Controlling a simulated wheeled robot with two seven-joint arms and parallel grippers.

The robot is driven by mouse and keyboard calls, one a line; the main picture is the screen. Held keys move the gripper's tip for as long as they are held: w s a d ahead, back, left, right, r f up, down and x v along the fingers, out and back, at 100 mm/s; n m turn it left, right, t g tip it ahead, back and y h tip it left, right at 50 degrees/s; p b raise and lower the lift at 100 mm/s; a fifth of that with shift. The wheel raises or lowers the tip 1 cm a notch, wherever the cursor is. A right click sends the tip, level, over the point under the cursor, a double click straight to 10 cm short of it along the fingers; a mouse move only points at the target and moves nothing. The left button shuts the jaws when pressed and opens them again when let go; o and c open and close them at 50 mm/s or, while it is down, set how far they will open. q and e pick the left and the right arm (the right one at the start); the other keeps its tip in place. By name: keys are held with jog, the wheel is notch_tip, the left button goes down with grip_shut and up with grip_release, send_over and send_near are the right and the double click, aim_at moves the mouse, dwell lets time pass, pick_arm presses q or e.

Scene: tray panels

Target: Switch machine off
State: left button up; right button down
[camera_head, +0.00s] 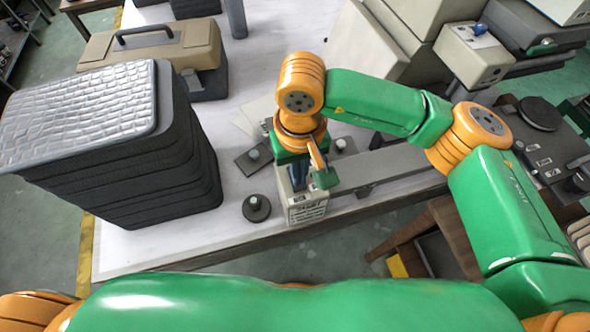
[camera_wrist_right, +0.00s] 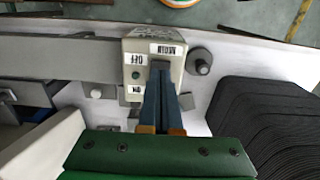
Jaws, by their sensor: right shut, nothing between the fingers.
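The control box (camera_head: 306,208) is a small pale box with a printed label on its front, at the front edge of the white table. In the right wrist view the box (camera_wrist_right: 131,48) has white labels, one reading OFF and one reading ON, with a small dark green round spot (camera_wrist_right: 136,75) between them. My right gripper (camera_head: 297,182) points down at the box top; its blue fingers (camera_wrist_right: 160,70) are shut and empty, over or against the box beside the labels. They hide part of the top, and I cannot see a switch lever or its position. My left gripper is out of view.
A stack of dark tray panels (camera_head: 175,185) with a quilted silver top stands left. A round black knob-like piece (camera_head: 256,208) sits just left of the box. A grey rail (camera_head: 385,168) runs right from it. A beige case (camera_head: 150,50) stands behind.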

notch_tip(320, 180, up, 7)
jog(key=p, duration=0.3)
jog(key=shift+f, duration=0.2)
